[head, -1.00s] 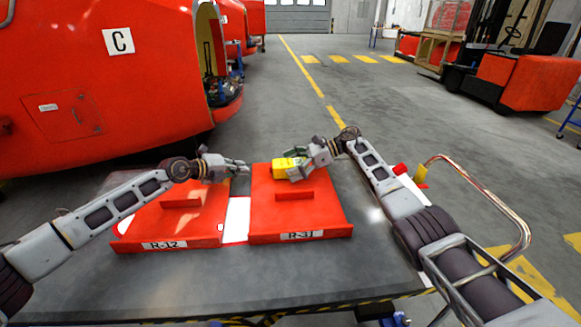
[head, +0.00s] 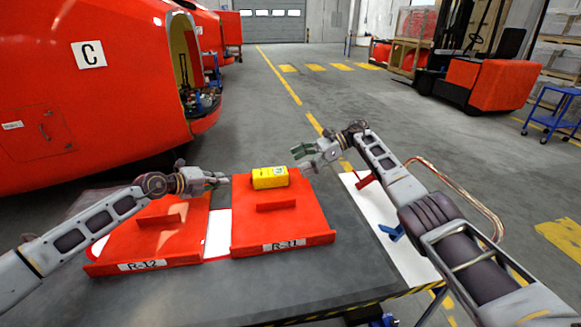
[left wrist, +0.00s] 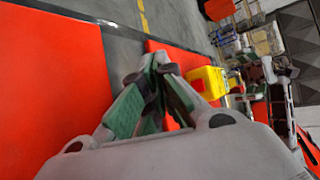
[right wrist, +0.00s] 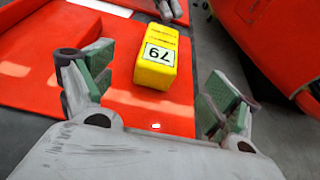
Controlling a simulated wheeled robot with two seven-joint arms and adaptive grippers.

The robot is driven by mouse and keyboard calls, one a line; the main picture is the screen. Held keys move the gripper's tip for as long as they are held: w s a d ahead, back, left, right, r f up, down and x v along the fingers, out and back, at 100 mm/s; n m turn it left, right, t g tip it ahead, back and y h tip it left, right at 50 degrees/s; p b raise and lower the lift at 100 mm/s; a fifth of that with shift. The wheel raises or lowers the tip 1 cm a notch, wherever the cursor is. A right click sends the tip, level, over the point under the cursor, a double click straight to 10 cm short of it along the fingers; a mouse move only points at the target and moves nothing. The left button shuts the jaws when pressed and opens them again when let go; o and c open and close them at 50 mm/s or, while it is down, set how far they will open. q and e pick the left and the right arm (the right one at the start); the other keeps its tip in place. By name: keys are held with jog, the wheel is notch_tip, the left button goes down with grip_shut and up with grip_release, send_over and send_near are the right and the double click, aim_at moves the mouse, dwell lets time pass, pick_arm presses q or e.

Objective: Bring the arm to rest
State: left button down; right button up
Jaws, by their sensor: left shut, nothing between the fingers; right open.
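My left gripper (head: 215,179) is shut and empty above the far part of the red panel R-12 (head: 165,246). Its closed green-padded fingers also show in the left wrist view (left wrist: 152,85). My right gripper (head: 300,160) is open and empty, to the right of and apart from a yellow block (head: 270,178). In the right wrist view the block (right wrist: 157,58) shows a label reading 79, and the open fingers (right wrist: 160,100) stand on either side, nearer the camera.
Both panels lie on a dark table (head: 200,295) with a striped front edge. A white sheet (head: 415,255) with red and blue tools lies at the right, beside a curved metal rail (head: 460,190). A red train nose (head: 80,90) stands at the left.

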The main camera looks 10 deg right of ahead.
jog(key=shift+d+r, duration=0.15)
jog(key=shift+d, duration=0.35)
pick_arm(q)
jog(key=shift+r, duration=0.1)
pick_arm(e)
jog(key=shift+r, duration=0.15)
pick_arm(q)
notch_tip(320, 180, up, 9)
jog(key=p, duration=0.9)
pick_arm(e)
notch_tip(320, 180, up, 9)
pick_arm(q)
jog(key=shift+r+p, duration=0.45)
jog(key=shift+p, duration=0.05)
pick_arm(e)
jog(key=shift+r, duration=0.4)
